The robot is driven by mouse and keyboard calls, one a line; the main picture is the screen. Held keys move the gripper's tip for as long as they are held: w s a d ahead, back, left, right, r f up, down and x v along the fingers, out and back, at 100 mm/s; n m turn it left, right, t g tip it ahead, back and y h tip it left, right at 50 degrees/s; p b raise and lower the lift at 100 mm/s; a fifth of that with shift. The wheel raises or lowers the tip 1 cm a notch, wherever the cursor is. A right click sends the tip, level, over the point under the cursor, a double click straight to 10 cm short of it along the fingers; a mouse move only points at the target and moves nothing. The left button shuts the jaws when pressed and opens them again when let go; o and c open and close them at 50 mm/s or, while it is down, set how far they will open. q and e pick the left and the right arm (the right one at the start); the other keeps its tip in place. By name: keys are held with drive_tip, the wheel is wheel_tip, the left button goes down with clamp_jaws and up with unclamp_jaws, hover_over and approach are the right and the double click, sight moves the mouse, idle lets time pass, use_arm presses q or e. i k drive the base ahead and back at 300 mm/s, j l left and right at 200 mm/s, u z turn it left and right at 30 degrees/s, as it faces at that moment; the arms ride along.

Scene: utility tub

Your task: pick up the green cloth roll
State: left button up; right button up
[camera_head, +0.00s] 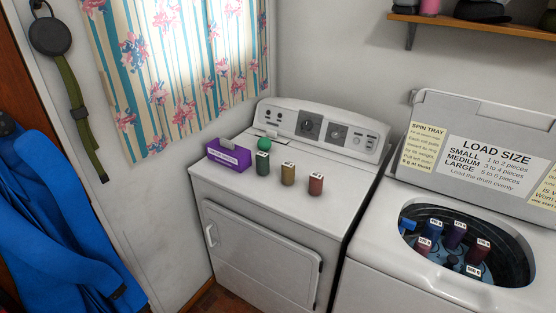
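The green cloth roll (262,164) stands upright on top of the white dryer (308,210). It is dark green with a pale label at its top. It stands just in front of a brighter green ball (264,144) and to the right of a purple box (228,156). To its right stand a mustard-brown roll (288,174) and a red-brown roll (315,185), with gaps between them. Neither of my grippers is in view.
A washer (375,275) with a raised lid (480,140) stands right of the dryer; its drum holds several labelled rolls. The dryer's control panel (325,128) rises behind the rolls. A blue garment (60,225) hangs at left. The dryer top's front is clear.

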sight(262, 159)
drive_tip(key=i+j, duration=0.1)
drive_tip(key=j, duration=0.15)
drive_tip(key=i+j, duration=0.1)
drive_tip(key=j, duration=0.2)
drive_tip(key=l+z, duration=0.1)
drive_tip(key=z, duration=1.2)
